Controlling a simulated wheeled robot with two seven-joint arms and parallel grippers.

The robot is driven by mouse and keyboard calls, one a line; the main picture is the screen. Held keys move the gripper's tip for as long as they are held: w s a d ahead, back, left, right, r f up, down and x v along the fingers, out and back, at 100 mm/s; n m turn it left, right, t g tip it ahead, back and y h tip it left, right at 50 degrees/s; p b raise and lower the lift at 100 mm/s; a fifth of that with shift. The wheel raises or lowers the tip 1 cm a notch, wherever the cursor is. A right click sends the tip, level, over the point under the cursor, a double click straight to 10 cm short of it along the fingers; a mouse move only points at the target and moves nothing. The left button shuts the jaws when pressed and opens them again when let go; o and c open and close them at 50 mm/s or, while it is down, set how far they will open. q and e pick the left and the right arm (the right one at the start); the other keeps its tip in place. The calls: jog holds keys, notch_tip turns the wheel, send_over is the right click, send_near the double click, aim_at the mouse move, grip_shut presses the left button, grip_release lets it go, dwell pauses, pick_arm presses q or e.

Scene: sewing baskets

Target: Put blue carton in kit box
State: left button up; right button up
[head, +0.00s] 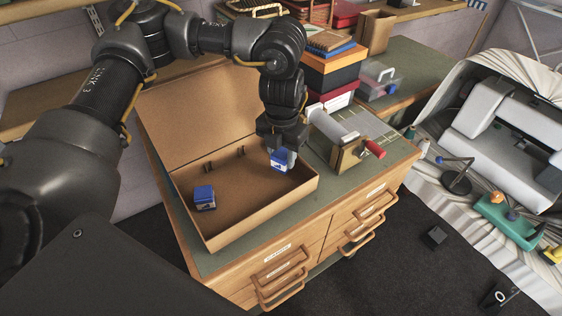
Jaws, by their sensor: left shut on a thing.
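The kit box (261,218) is a brown open box with its lid (190,118) raised at the back, standing on the green-topped drawer cabinet. One small blue carton (204,197) sits inside it at the left. My left gripper (281,153) points down over the right end of the box and is shut on another blue carton (279,164) with a white lower part. The held carton is at the box's right side; I cannot tell whether it touches the floor of the box. My right gripper is not in view.
A roll holder with a red handle (374,147) stands just right of the box. Stacked boxes (329,72) and a clear plastic case (379,82) are behind it. A sewing machine (520,100) is at the far right. The middle of the kit box is clear.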

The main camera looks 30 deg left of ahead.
aim_at(281, 164)
pick_arm(q)
notch_tip(281, 164, down, 3)
jog(key=shift+a+r+p, duration=0.15)
jog(key=shift+r+p, duration=0.05)
jog(key=shift+p, duration=0.15)
jog(key=shift+w+f, duration=0.1)
jog(key=shift+f, duration=0.3)
jog(key=o, duration=1)
jog(key=shift+f, duration=0.15)
